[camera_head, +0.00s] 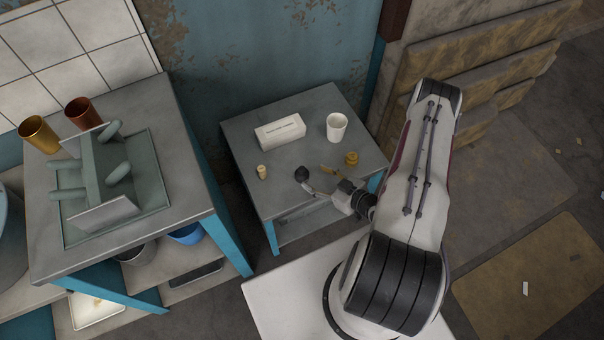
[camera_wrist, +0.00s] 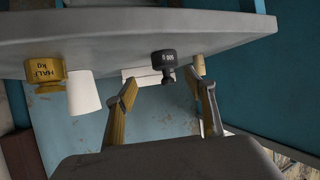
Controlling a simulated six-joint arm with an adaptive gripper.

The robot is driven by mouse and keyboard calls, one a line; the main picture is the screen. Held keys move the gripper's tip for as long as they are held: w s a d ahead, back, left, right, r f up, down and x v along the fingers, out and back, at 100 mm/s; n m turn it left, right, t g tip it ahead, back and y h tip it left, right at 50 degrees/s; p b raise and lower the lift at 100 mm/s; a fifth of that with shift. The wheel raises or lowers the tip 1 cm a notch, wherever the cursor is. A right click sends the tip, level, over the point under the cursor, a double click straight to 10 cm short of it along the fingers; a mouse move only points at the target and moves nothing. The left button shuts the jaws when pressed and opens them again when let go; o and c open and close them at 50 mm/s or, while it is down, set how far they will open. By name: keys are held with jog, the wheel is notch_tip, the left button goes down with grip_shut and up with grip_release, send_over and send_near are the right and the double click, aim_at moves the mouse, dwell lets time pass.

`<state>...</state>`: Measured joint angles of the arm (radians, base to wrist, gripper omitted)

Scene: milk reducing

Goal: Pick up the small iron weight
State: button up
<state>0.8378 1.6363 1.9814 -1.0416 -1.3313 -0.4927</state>
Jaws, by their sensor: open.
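The small iron weight (camera_head: 301,174) is dark and knobbed, and stands near the front edge of the small grey table. In the wrist view, where the scene shows upside down, the dark weight (camera_wrist: 164,60) carries pale markings and lies just beyond the fingertips, roughly between them. My gripper (camera_head: 315,177) is open and empty, reaching in from the right at the table's front edge. Its two spread fingers also show in the wrist view (camera_wrist: 162,86). I cannot tell whether a finger touches the weight.
A brass weight (camera_head: 351,159) and a white cup (camera_head: 337,127) stand right of the iron weight. A white box (camera_head: 280,132) lies behind it. A small pale-yellow cylinder (camera_head: 262,172) stands to its left. The grey table (camera_head: 240,130) has free room at the back.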

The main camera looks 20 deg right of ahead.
aim_at(305, 176)
jog(key=shift+s+a+f+m+t, duration=0.3)
jog(key=shift+s+a+f+t, duration=0.1)
jog(key=shift+s+a, duration=0.4)
jog(key=shift+w, duration=0.1)
jog(key=shift+x, duration=1.2)
jog(key=shift+w+f, duration=0.1)
jog(key=shift+w, duration=0.05)
jog(key=shift+w+a+f, duration=0.1)
jog(key=shift+w+f, duration=0.1)
jog(key=shift+w, duration=0.4)
jog(key=shift+w+f, duration=0.15)
jog(key=shift+w, duration=0.45)
jog(key=shift+x, duration=1.25)
grip_shut()
